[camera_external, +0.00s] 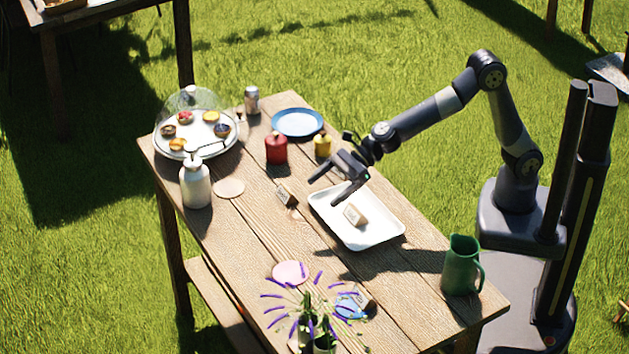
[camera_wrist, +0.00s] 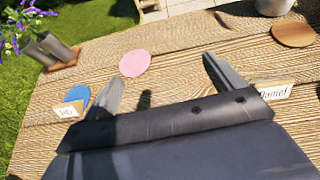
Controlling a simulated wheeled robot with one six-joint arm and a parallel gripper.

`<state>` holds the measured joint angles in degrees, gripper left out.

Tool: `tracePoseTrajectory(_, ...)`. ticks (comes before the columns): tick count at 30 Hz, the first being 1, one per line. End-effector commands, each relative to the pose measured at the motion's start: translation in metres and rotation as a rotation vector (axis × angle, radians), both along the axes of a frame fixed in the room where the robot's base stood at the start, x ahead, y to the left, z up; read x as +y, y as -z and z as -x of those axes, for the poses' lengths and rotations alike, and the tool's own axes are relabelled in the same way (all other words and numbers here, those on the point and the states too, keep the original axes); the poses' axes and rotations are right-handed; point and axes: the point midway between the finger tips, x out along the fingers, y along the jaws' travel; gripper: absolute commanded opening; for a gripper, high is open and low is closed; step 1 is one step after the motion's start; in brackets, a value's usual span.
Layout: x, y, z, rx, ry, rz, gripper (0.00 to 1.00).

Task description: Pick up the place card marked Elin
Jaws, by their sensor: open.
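A small place card (camera_external: 355,214) on a wooden block stands in the white tray (camera_external: 377,238); its lettering is too small to read. A third card (camera_external: 366,299) is by the flowers, and a card with unclear short lettering (camera_wrist: 68,112) is at left in the wrist view. No card reads clearly as Elin. My gripper (camera_external: 325,190) is open and empty above the tray's far left edge; its fingers also show in the wrist view (camera_wrist: 163,75).
A green jug (camera_external: 461,266) stands at the right table edge. Lavender in a pot (camera_external: 315,325) is at the near end. A red canister (camera_external: 276,149), yellow canister (camera_external: 323,145), blue plate (camera_external: 297,122), white bottle (camera_external: 195,184) and domed pastry stand (camera_external: 188,145) fill the far end.

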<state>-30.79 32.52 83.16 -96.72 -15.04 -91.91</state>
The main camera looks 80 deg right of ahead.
Motion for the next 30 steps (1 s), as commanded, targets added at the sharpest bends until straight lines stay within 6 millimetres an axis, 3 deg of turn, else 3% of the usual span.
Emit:
tracePoseTrajectory(1,-0.032,0.002,-0.011,0.001,0.008,0.002,0.89)
tracePoseTrajectory(6,-0.122,0.002,-0.022,0.006,-0.012,-0.002,0.89)
tracePoseTrajectory(12,-0.221,0.001,-0.011,0.000,-0.033,-0.021,0.89)
tracePoseTrajectory(15,-0.260,-0.001,0.001,-0.007,-0.042,-0.032,0.89)
tracePoseTrajectory(23,-0.334,-0.006,0.038,-0.030,-0.058,-0.066,0.89)
tracePoseTrajectory(27,-0.331,0.046,0.039,-0.019,-0.065,-0.071,0.89)
tracePoseTrajectory(30,-0.330,0.070,0.039,-0.023,-0.067,-0.069,0.89)
